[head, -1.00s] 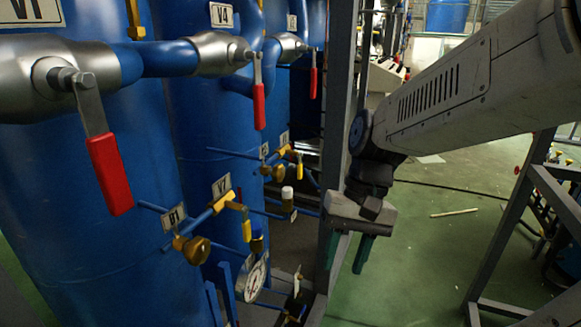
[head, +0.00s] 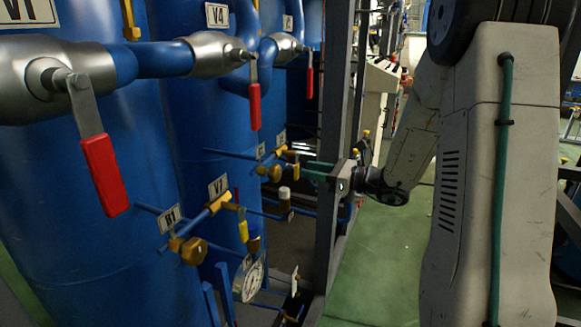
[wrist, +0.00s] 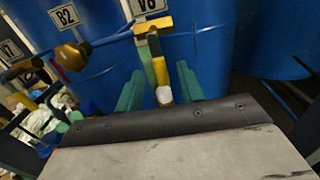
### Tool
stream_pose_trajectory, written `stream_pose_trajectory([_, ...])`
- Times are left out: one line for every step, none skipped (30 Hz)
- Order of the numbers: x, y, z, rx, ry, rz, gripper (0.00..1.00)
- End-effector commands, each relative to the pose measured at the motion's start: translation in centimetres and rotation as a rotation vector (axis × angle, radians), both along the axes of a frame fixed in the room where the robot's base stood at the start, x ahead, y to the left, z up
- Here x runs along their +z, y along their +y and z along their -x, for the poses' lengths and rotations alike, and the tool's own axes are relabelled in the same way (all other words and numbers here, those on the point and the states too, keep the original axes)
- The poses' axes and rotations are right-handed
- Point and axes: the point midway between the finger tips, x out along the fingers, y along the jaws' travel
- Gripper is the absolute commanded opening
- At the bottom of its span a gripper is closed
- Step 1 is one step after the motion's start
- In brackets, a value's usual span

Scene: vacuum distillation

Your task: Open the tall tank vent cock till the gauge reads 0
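A cock with a yellow handle hangs under the V8 label in the wrist view (wrist: 158,68); it also shows in the head view (head: 295,170). Its handle hangs down, with a pale tip. My gripper (wrist: 163,72) has its two green fingers apart, one on each side of this handle; the left finger looks closer to it. In the head view my gripper (head: 312,170) reaches left to the cock. Another yellow-handled cock (head: 242,228) is by the V7 label. A round white gauge (head: 249,279) stands lower down; its reading is too small to tell.
Brass valves B1 (head: 188,249) and B2 (wrist: 72,56) sit beside the cocks. Large red-handled valves (head: 104,174) project from the blue tanks (head: 60,220). A grey upright post (head: 335,110) stands close by my gripper.

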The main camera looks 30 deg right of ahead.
Motion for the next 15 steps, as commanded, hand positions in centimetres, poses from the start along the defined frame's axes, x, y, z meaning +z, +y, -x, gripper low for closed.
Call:
stream_pose_trajectory([0.0, 0.6, -0.6, 0.003, 0.0, 0.001, 0.38])
stream_pose_trajectory([0.0, 1.0, -1.0, 0.005, 0.0, 0.001, 0.38])
stream_pose_trajectory([0.0, 1.4, -1.5, 0.005, 0.0, 0.001, 0.38])
stream_pose_trajectory([0.0, 1.8, -1.9, 0.005, -0.001, 0.001, 0.38])
stream_pose_trajectory([0.0, 2.1, -2.3, 0.005, 0.0, 0.001, 0.38])
stream_pose_trajectory([-0.1, 2.5, -2.8, 0.005, 0.0, 0.003, 0.38])
stream_pose_trajectory([-0.1, 2.8, -3.2, 0.005, 0.0, 0.002, 0.38])
stream_pose_trajectory([0.0, 3.0, -3.5, 0.005, 0.0, 0.002, 0.38])
stream_pose_trajectory([0.0, 3.3, -3.9, 0.005, 0.0, 0.002, 0.38])
stream_pose_trajectory([-0.1, 3.6, -4.1, 0.005, 0.0, 0.003, 0.38])
stream_pose_trajectory([0.0, 3.7, -4.4, 0.004, 0.0, 0.003, 0.38])
stream_pose_trajectory([0.0, 3.9, -4.6, 0.003, 0.0, 0.004, 0.38])
stream_pose_trajectory([0.0, 4.0, -4.8, 0.003, 0.0, 0.004, 0.38])
stream_pose_trajectory([0.0, 4.1, -4.9, 0.003, 0.0, 0.004, 0.38])
stream_pose_trajectory([0.0, 4.2, -5.0, 0.003, 0.0, 0.004, 0.38])
